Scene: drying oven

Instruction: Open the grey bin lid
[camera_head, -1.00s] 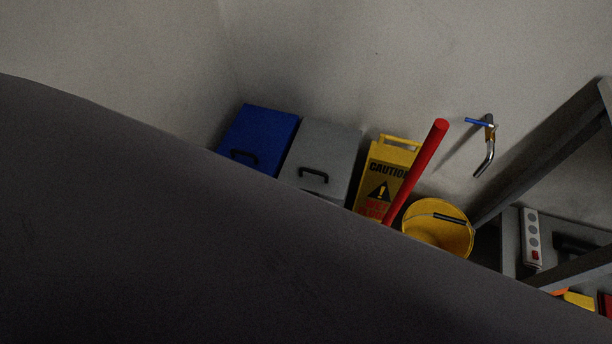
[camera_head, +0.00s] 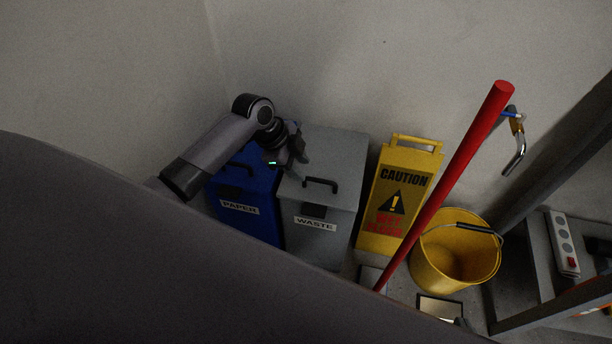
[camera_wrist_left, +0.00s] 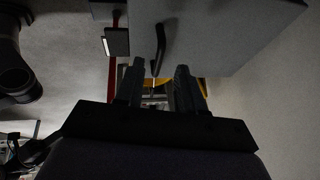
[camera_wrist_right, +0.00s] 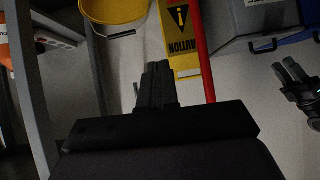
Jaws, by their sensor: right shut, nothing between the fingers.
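The grey bin, labelled WASTE (camera_head: 315,224), stands against the wall with its lid (camera_head: 342,158) down. A black handle (camera_head: 320,183) is on the lid; it also shows in the left wrist view (camera_wrist_left: 160,48). My left gripper (camera_head: 294,158) is above the left part of the grey lid, near the blue bin. In the left wrist view its fingers (camera_wrist_left: 160,86) are apart and empty, with the handle beyond the fingertips. My right gripper (camera_wrist_right: 156,80) is shut and empty, away from the bins; the head view does not show it.
A blue PAPER bin (camera_head: 262,215) stands left of the grey bin. To the right are a yellow caution sign (camera_head: 405,190), a red pole (camera_head: 450,180) and a yellow bucket (camera_head: 428,262). A grey frame with a power strip (camera_head: 563,245) is at far right.

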